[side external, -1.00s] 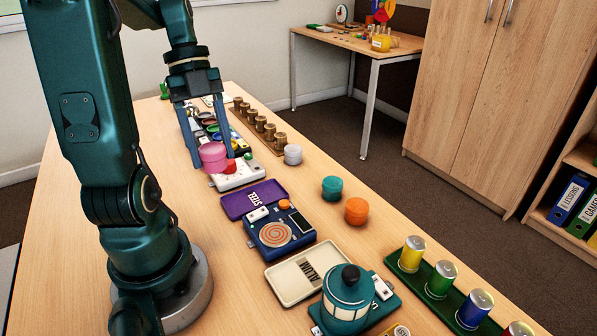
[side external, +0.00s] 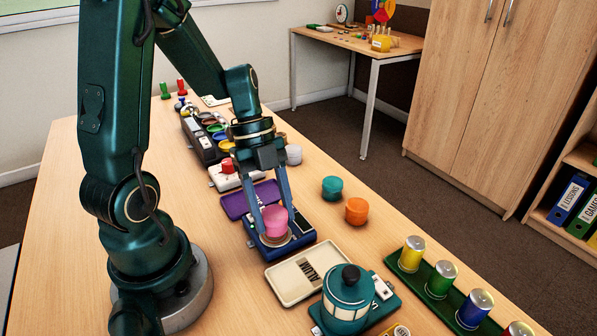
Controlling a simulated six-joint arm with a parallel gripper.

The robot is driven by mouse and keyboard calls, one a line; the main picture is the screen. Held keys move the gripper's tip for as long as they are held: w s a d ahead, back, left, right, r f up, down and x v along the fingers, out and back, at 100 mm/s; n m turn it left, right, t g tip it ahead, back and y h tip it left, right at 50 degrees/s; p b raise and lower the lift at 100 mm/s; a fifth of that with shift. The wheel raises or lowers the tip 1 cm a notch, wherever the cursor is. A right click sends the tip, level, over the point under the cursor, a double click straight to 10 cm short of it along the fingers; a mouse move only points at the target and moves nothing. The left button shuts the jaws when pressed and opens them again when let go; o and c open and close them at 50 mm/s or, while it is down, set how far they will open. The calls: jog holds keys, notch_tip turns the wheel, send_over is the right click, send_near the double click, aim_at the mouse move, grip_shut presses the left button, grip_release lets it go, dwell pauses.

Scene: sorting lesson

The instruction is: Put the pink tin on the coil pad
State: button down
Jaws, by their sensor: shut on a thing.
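The pink tin (side external: 275,222) is between the two fingers of my gripper (side external: 274,224), which is shut on it. The tin is upright and over the coil pad (side external: 262,243), a round copper-coloured spiral on a dark blue box (side external: 304,236). The tin and fingers hide most of the coil. I cannot tell whether the tin touches the pad or is held just above it.
A purple tray (side external: 232,205) lies behind the blue box, and a cream ALUM tray (side external: 308,274) lies in front. Teal (side external: 332,187) and orange (side external: 356,211) tins stand on the right. Open table lies between them and the box.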

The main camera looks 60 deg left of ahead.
jog(key=shift+f, duration=0.55)
jog(key=shift+f, duration=0.15)
jog(key=shift+c, duration=1.1)
grip_release()
